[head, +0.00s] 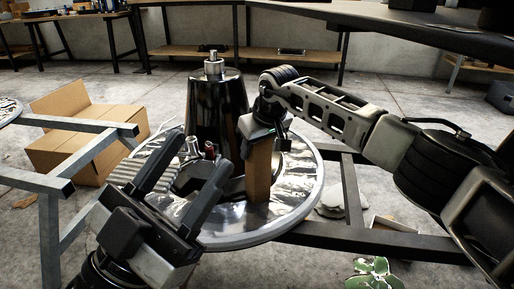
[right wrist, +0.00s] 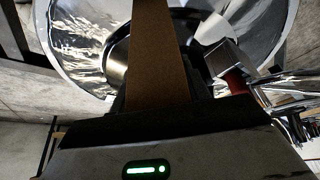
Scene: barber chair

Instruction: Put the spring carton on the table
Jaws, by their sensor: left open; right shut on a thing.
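A tall narrow brown carton (head: 258,178), which I take to be the spring carton, is held upright by my right gripper (head: 259,136). The carton's lower end is over the shiny round base; I cannot tell whether it touches. In the right wrist view the carton (right wrist: 155,55) runs up from between the fingers, which are mostly hidden. My left gripper (head: 203,150) is open and empty in the foreground, left of the carton. A dark table (head: 400,32) stands at the upper right and a wooden-shelved table (head: 190,50) at the back; I cannot tell which one the task names.
The chair's shiny round base (head: 285,205) with a dark cone (head: 217,105) fills the middle. An open cardboard box (head: 85,140) sits on the floor at left, behind grey metal bars (head: 85,160). Bare concrete floor lies behind.

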